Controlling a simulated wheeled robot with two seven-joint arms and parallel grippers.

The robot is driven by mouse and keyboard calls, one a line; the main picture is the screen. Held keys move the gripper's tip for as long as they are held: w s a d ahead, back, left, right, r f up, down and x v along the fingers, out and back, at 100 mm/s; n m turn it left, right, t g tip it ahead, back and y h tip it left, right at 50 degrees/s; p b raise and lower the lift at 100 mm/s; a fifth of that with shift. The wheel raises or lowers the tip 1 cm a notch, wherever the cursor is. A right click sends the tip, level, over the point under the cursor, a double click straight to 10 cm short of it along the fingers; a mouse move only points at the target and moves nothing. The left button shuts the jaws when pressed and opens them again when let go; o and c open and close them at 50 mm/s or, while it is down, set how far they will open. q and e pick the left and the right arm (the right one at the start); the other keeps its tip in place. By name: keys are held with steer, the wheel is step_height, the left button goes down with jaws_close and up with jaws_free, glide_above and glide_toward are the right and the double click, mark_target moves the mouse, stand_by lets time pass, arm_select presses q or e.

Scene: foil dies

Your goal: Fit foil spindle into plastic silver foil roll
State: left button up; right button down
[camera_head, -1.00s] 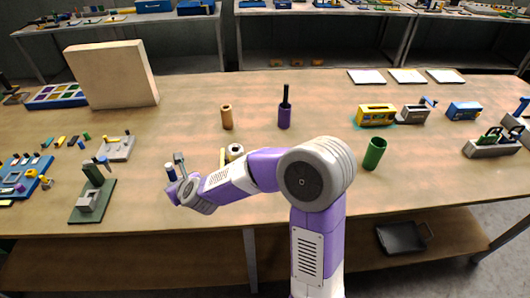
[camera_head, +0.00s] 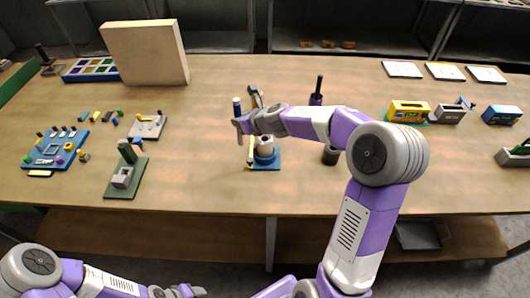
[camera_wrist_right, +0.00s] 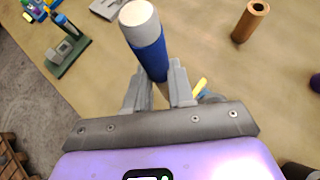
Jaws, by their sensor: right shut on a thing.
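My right gripper (camera_head: 242,123) is shut on the foil spindle (camera_head: 237,106), a blue cylinder with a pale end. In the right wrist view the spindle (camera_wrist_right: 150,50) stands out between the fingers (camera_wrist_right: 157,76), pale end away from the palm. A pale silver-grey roll (camera_head: 265,143) with an open top stands upright on a small blue base (camera_head: 268,166), just below and right of the gripper in the head view. The spindle is apart from the roll. My left gripper (camera_head: 188,291) is low at the bottom edge, clear of the table; its fingers are too small to judge.
A purple roll (camera_head: 315,99) with a dark rod stands behind my right forearm, and a dark cylinder (camera_head: 330,157) is partly hidden below it. A copper tube (camera_wrist_right: 250,20) shows in the wrist view. A green fixture (camera_head: 126,178) stands left; a large beige block (camera_head: 146,53) is behind.

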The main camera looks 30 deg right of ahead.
steer(key=s+d+r+n+y+p, duration=0.15)
steer(key=d+r+p, duration=0.25)
steer(key=d+r, duration=0.4)
step_height(320, 180, down, 17)
steer(key=d+n+b, duration=0.1)
steer(key=b, duration=0.5)
steer(key=shift+f+g+y, duration=0.2)
steer(key=shift+g+y, duration=0.2)
steer(key=shift+y, duration=0.05)
steer(key=c, duration=0.9)
jaws_free()
steer(key=shift+c, duration=0.2)
steer(key=p+v, duration=0.1)
steer(key=v, duration=1.1)
